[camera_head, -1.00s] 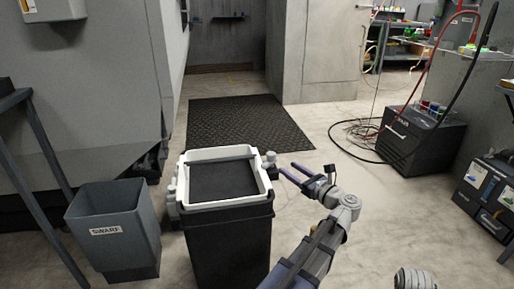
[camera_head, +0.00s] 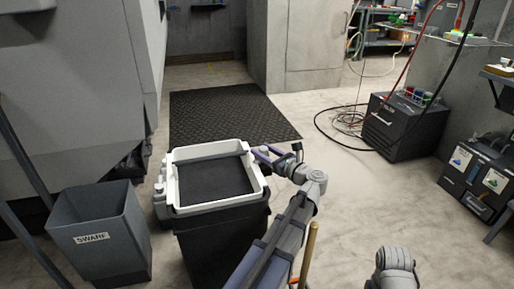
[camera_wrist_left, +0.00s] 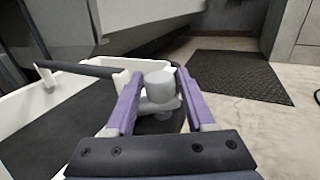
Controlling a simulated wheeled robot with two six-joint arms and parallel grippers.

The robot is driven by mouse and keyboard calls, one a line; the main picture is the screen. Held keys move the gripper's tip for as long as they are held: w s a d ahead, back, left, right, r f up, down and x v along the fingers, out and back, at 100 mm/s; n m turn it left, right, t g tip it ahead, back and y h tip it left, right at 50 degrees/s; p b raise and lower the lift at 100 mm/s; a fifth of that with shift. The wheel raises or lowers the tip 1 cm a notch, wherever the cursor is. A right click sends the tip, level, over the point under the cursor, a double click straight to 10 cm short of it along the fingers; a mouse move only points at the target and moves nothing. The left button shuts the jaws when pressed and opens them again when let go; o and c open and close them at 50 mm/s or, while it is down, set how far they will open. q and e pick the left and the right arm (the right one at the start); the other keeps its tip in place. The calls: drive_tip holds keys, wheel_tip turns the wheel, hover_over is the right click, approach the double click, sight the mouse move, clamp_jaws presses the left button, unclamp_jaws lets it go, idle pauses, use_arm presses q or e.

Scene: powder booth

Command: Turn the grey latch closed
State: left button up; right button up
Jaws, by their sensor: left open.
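A black bin (camera_head: 222,248) with a white rim (camera_head: 207,149) stands in front of me, its top showing a dark flat surface (camera_head: 212,181). The grey latch (camera_wrist_left: 160,90) is a rounded knob at the bin's rim, seen between my left fingers in the left wrist view. In the head view my left gripper (camera_head: 262,153) is at the rim's far right corner and largely covers that latch. My left gripper's purple fingers (camera_wrist_left: 158,80) are open, one on each side of the knob; I cannot tell whether they touch it. My right gripper is not in view.
A grey bin labelled SWARF (camera_head: 100,238) stands left of the black bin. A dark ribbed mat (camera_head: 230,115) lies behind. A black machine (camera_head: 405,128) with cables stands at right. A wooden rod (camera_head: 309,255) rises beside my left arm. The floor at right is partly clear.

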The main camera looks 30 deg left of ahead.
use_arm(q)
drive_tip(key=shift+x, duration=1.55)
clamp_jaws()
